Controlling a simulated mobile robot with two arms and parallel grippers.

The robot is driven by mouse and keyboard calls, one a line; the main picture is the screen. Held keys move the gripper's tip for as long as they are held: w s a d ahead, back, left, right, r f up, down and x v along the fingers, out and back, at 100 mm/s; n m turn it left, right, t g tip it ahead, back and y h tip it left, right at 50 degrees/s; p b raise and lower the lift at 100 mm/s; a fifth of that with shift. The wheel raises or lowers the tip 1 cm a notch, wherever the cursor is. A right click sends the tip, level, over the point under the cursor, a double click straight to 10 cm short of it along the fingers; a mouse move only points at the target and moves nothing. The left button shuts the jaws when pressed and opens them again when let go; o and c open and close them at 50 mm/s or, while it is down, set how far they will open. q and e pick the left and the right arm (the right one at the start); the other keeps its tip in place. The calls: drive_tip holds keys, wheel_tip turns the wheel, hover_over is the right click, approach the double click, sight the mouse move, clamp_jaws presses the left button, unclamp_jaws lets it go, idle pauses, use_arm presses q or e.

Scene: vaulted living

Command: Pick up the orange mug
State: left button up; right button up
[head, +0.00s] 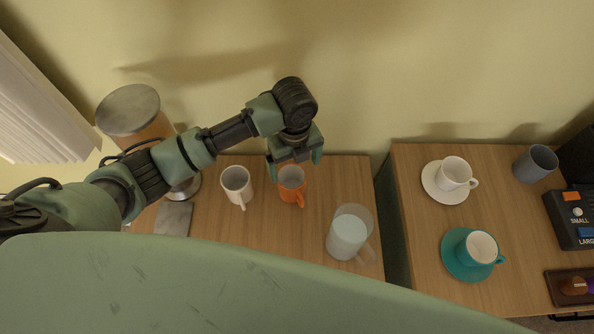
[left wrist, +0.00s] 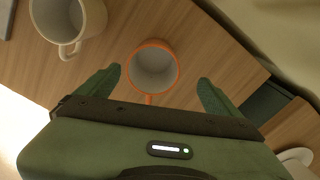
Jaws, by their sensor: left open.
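The orange mug (head: 291,186) stands upright on the left wooden cabinet top, its handle toward the front. My left gripper (head: 295,170) is over it from the wall side, partly covering its rim in the head view. In the left wrist view the mug (left wrist: 153,68) shows its orange rim and grey inside, ahead of and between the two green fingers of the open gripper (left wrist: 160,84). I cannot tell whether the fingertips are down beside the mug. My right gripper is not in view.
A white mug (head: 237,185) stands close left of the orange one. A clear glass pitcher (head: 348,234) is at its front right. A gap separates the right cabinet (head: 415,240), which holds a white cup (head: 455,173), a teal cup (head: 480,248) and a grey cup (head: 536,164).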

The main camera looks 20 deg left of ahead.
sight(292, 182)
use_arm(q)
drive_tip(key=f, duration=0.2)
drive_tip(key=s+f+p, duration=0.1)
drive_tip(key=shift+s+a+f, duration=0.15)
drive_tip(key=shift+s+f, duration=0.05)
drive_tip(key=shift+f, duration=0.2)
wheel_tip(292, 182, down, 3)
drive_tip(key=shift+w+r+p, duration=0.1)
drive_tip(key=shift+r+p, duration=0.1)
drive_tip(key=shift+p, duration=0.2)
drive_tip(key=shift+f, duration=0.4)
drive_tip(key=shift+c, duration=0.3)
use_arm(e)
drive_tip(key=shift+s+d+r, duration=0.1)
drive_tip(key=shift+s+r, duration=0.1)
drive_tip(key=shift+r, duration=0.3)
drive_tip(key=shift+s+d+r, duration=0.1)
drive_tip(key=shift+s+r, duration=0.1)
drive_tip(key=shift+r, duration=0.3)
use_arm(q)
drive_tip(key=c, duration=1.7)
drive_tip(key=shift+w+r, duration=0.1)
drive_tip(key=shift+c, duration=0.2)
